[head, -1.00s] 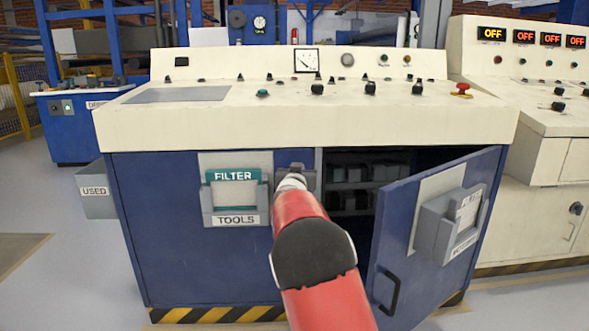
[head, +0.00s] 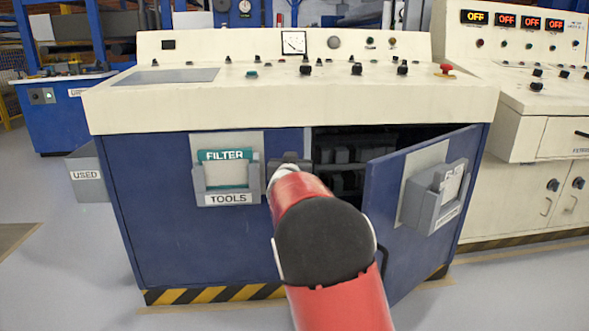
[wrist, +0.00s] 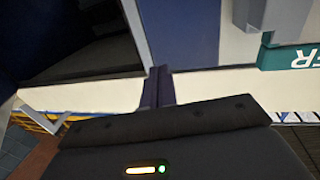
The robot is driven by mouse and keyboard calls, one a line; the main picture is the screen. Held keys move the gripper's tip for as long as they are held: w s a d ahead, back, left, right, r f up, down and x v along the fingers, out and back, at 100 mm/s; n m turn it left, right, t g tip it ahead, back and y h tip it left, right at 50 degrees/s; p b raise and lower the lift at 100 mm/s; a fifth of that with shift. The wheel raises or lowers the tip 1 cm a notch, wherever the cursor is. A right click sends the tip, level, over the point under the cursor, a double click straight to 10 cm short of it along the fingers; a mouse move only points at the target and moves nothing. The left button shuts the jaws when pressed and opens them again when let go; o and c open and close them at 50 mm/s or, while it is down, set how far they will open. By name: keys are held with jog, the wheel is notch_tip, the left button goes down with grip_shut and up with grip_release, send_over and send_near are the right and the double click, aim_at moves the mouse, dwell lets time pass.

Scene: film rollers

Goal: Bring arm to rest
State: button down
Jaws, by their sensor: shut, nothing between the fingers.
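My red arm reaches forward in the head view, and my gripper (head: 290,158) shows as a small dark shape beyond it. It appears in front of the blue cabinet's front, between the tools holder and the open compartment; the gap to the cabinet is hard to judge. In the wrist view the fingers (wrist: 158,86) are together with nothing between them. The blue cabinet (head: 180,235) has its right door (head: 385,205) standing open. The dark compartment (head: 350,160) behind it holds several dim objects. My arm hides part of the door and compartment.
A grey tools holder (head: 227,183) with a green filter box (head: 224,168) is on the cabinet front, left of my gripper. The open door juts out right of my arm. A cream control console (head: 290,105) overhangs above. Open floor (head: 50,270) lies at left.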

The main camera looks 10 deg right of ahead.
jog(key=s+a+r+n+g+y+p, duration=0.1)
jog(key=s+a+r+g+y+p, duration=0.15)
jog(key=s, duration=0.95)
jog(key=s+a+r+n+g+y+p, duration=0.2)
jog(key=s+y+p, duration=0.15)
jog(key=s, duration=0.85)
jog(key=s+f+g+p, duration=0.1)
jog(key=s+f+g, duration=0.2)
jog(key=s, duration=0.9)
jog(key=s+f+g+p, duration=0.2)
jog(key=s+f+g, duration=0.1)
jog(key=s, duration=1)
jog(key=shift+s+d+n+g, duration=0.25)
jog(key=shift+d+n+g, duration=0.05)
jog(key=shift+n+g, duration=0.15)
jog(key=shift+w+r, duration=0.1)
